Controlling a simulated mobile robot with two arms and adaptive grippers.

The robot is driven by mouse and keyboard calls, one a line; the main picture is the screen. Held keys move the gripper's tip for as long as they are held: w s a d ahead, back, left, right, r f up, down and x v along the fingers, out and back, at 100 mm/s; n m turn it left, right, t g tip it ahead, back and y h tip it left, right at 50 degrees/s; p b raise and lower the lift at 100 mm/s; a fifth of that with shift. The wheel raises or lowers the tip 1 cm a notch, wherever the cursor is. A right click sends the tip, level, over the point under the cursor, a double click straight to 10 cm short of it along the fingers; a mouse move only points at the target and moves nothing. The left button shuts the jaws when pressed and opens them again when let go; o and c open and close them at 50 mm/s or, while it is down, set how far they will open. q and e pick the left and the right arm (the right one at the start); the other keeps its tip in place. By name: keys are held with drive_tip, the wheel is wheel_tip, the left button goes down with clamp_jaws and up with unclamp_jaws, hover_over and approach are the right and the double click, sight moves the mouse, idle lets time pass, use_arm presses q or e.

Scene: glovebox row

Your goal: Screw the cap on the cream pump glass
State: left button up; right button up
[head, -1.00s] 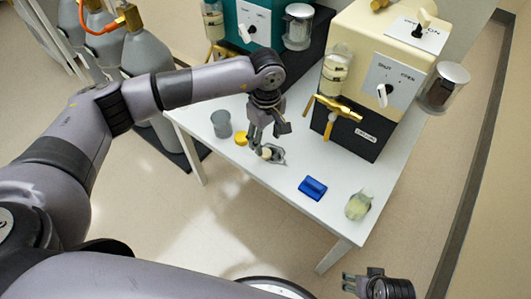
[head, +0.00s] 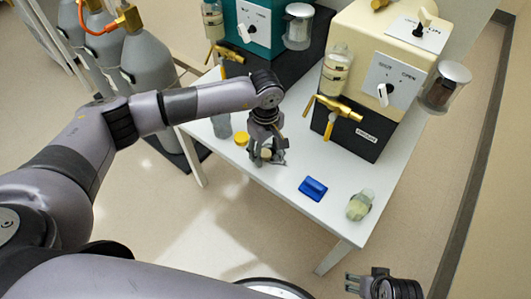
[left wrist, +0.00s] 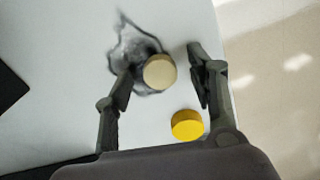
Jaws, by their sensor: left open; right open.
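The cream pump (head: 375,70) stands on the white table, with a clear glass (head: 337,68) on its left front, above a brass valve (head: 338,110). I cannot tell the state of the glass's top. A cream cap (left wrist: 159,72) lies on a crumpled grey patch (left wrist: 130,58) on the table. My left gripper (head: 266,160) is open above the cap; in the left wrist view the cap sits between the fingers, nearer the left one. A yellow cap (left wrist: 187,125) lies close by. My right gripper (head: 352,284) is open and empty, low at the front right.
A teal pump (head: 262,25) stands behind left, with a grey cup (head: 221,124) partly hidden by my arm. A blue block (head: 313,188) and a pale green rag-like lump (head: 360,206) lie near the front right. Grey cylinders (head: 148,65) stand left of the table.

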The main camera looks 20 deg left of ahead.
sight(265, 153)
use_arm(q)
drive_tip(key=shift+c, duration=0.6)
drive_tip(key=c, duration=0.7)
use_arm(e)
drive_tip(key=shift+f, duration=0.1)
use_arm(q)
drive_tip(key=shift+o, duration=0.2)
drive_tip(key=shift+r, duration=0.1)
drive_tip(key=shift+r, duration=0.25)
wheel_tip(265, 153, up, 19)
drive_tip(key=p, duration=0.2)
drive_tip(key=shift+r, duration=0.2)
use_arm(e)
wheel_tip(265, 153, down, 7)
drive_tip(key=s, duration=0.1)
drive_tip(key=shift+s, duration=0.1)
